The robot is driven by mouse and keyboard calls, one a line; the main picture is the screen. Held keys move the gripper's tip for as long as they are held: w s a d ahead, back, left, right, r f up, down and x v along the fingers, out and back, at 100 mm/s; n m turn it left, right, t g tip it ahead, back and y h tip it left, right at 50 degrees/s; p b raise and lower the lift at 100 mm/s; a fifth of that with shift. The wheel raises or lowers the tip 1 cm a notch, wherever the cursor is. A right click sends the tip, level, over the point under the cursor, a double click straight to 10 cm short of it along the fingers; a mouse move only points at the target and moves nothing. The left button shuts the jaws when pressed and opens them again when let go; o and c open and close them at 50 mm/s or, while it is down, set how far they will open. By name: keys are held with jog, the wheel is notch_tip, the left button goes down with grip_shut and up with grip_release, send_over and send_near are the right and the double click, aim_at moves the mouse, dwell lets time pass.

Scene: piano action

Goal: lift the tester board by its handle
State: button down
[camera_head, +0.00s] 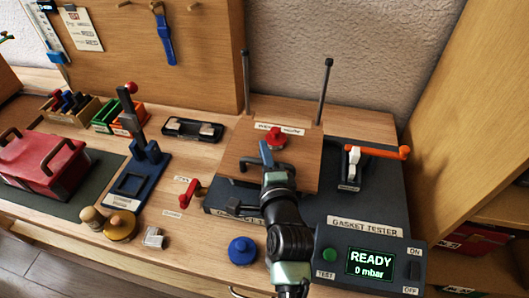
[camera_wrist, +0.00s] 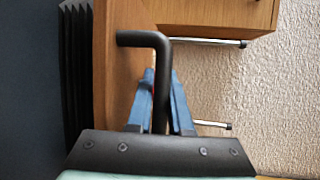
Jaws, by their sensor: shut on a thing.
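The tester board (camera_head: 238,148) is a wooden plate with a red knob (camera_head: 276,137) on top, between two upright metal posts at the back of the dark gasket tester (camera_head: 392,200). My gripper also shows in the head view (camera_head: 265,154). The board's wooden side (camera_wrist: 112,70) shows at left in the wrist view. My arm covers part of the board's front.
A control box (camera_head: 372,259) reads READY, 0 mbar. An orange-handled clamp (camera_head: 376,151) stands right of the board. A blue knob (camera_head: 242,250) and a red-handled part (camera_head: 189,192) lie at left. The posts (camera_head: 323,90) rise behind the board.

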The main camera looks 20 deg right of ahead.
notch_tip(320, 180, up, 14)
jog(key=p, duration=1.3)
jog(key=shift+r, duration=0.1)
jog(key=c, duration=1.1)
grip_release()
jog(key=b+v, duration=0.1)
jog(key=v, duration=1.2)
